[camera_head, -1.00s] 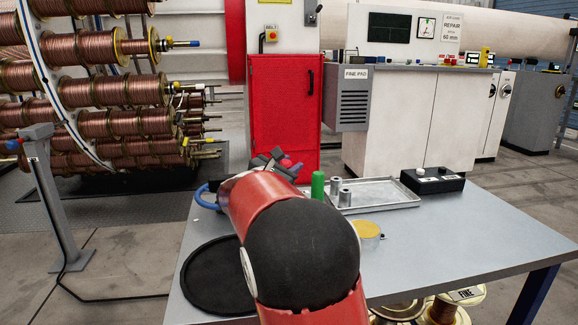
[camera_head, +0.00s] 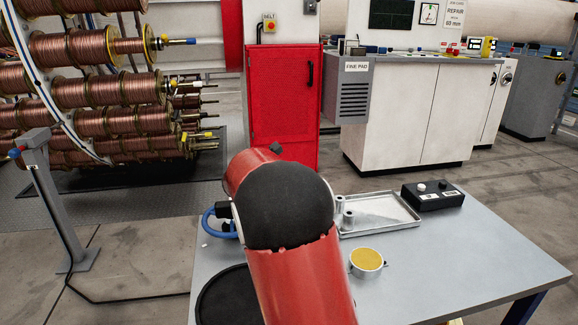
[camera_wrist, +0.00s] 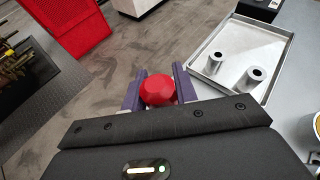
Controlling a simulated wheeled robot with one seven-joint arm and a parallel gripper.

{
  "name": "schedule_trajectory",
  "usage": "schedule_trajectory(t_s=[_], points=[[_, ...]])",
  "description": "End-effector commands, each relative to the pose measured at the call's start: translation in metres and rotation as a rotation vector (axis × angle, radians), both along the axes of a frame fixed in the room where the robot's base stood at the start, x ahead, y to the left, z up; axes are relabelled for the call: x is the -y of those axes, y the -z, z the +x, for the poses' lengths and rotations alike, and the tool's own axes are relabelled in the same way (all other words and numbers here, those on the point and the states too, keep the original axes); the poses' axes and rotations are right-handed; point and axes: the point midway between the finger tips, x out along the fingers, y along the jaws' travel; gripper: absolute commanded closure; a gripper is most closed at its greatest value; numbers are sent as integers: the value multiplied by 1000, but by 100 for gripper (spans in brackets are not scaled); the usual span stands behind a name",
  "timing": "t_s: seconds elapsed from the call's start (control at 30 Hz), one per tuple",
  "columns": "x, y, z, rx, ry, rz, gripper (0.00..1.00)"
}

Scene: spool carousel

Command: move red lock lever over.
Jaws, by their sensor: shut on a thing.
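In the wrist view, my gripper (camera_wrist: 160,84) is shut on a red faceted knob (camera_wrist: 158,91), which sits between its two purple-grey fingers. It looks like the head of the red lock lever, but any shaft or base below it is hidden, so I cannot tell what it is joined to. In the head view, my red arm with its black joint covers the knob and nearly all of my gripper.
A metal tray (camera_head: 408,222) with two upright metal cylinders lies on the grey table (camera_head: 470,255). A black button box (camera_head: 433,194), a yellow-topped cup (camera_head: 367,260) and a round black mat (camera_head: 222,297) are also there. A red cabinet (camera_head: 281,100) and a copper spool rack (camera_head: 70,48) stand behind.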

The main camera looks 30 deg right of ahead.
Motion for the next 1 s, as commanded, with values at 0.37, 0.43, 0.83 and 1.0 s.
schedule_trajectory(t_s=[0.37, 0.43, 0.83, 1.0], points=[[7, 10, 25, -230, -2, 68, 100], [7, 10, 28, -257, -2, 75, 100], [9, 13, 32, -317, -4, 89, 100], [9, 13, 33, -318, -5, 89, 100]])
